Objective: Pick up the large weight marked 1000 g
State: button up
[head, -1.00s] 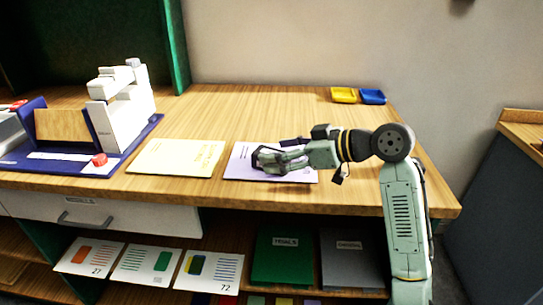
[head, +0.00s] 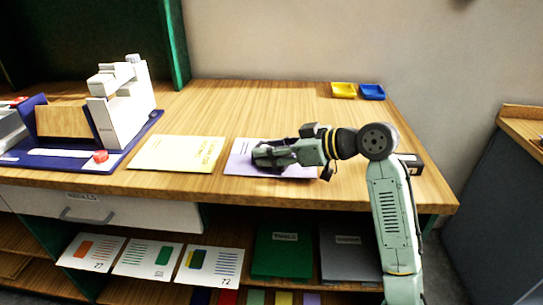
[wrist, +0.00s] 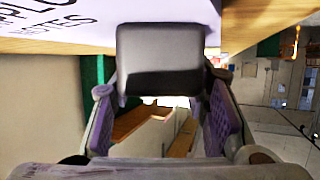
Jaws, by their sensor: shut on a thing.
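My gripper (head: 264,156) is low over the lilac booklet (head: 240,165) near the table's front edge. No 1000 g marking shows on the visible face. In the head view the weight is hard to tell apart from the fingers around it. I cannot tell whether it still touches the booklet.
A yellow booklet (head: 178,153) lies left of the lilac one. A white machine on a blue base (head: 122,115) stands further left. Yellow (head: 343,90) and blue (head: 372,92) trays sit at the back right. A dark box (head: 410,163) lies behind my arm. The middle tabletop is clear.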

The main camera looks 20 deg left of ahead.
grip_shut()
jog(key=shift+r, duration=0.2)
dwell(0.5)
